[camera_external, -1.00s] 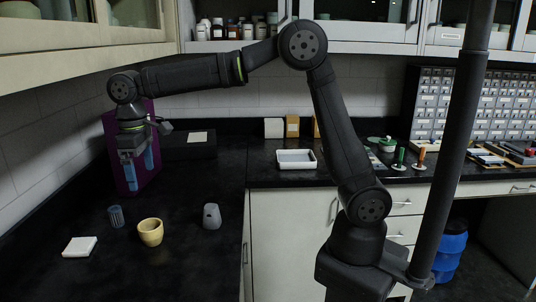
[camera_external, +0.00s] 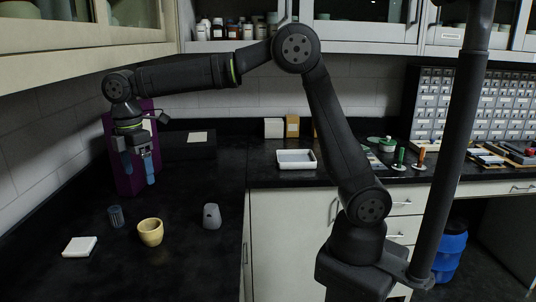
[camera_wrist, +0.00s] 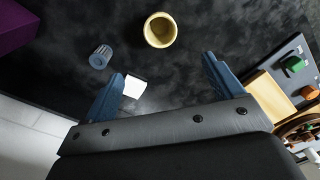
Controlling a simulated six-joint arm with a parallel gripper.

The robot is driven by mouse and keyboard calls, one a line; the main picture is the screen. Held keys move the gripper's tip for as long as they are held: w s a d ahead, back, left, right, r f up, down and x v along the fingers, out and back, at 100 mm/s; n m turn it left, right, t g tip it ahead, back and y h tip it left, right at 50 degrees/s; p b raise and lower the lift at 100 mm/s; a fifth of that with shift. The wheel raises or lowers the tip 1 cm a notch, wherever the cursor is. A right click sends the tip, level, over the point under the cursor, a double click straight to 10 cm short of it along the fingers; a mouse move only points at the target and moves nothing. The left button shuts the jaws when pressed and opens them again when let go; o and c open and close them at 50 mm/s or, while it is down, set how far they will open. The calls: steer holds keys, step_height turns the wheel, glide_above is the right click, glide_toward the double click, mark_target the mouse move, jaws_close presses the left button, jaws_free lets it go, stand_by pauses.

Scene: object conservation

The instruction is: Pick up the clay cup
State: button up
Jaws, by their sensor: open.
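The clay cup, a pale yellow round cup (camera_external: 150,232), stands upright on the black counter. In the wrist view the cup (camera_wrist: 160,30) is at the upper middle, its open mouth showing, beyond the fingertips. My gripper (camera_external: 138,172) hangs above the counter at the left, behind and higher than the cup and apart from it. Its two blue fingers are spread with nothing between them; in the wrist view my gripper (camera_wrist: 163,70) also shows open and empty.
A ribbed blue-grey cup (camera_external: 115,216) and a white square tile (camera_external: 80,247) are left of the clay cup. A grey tapered object (camera_external: 212,216) stands to its right. A purple box (camera_external: 118,178) stands close behind my gripper. A white tray (camera_external: 296,160) lies farther back.

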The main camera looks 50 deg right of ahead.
steer(key=n, duration=0.2)
glide_toward(150, 224)
steer(key=s+f, duration=0.1)
steer(key=f, duration=0.4)
steer(key=s+f, duration=0.1)
steer(key=f, duration=0.2)
steer(key=shift+s+a+f, duration=0.25)
steer(key=shift+s+a, duration=0.1)
steer(key=c, duration=1.1)
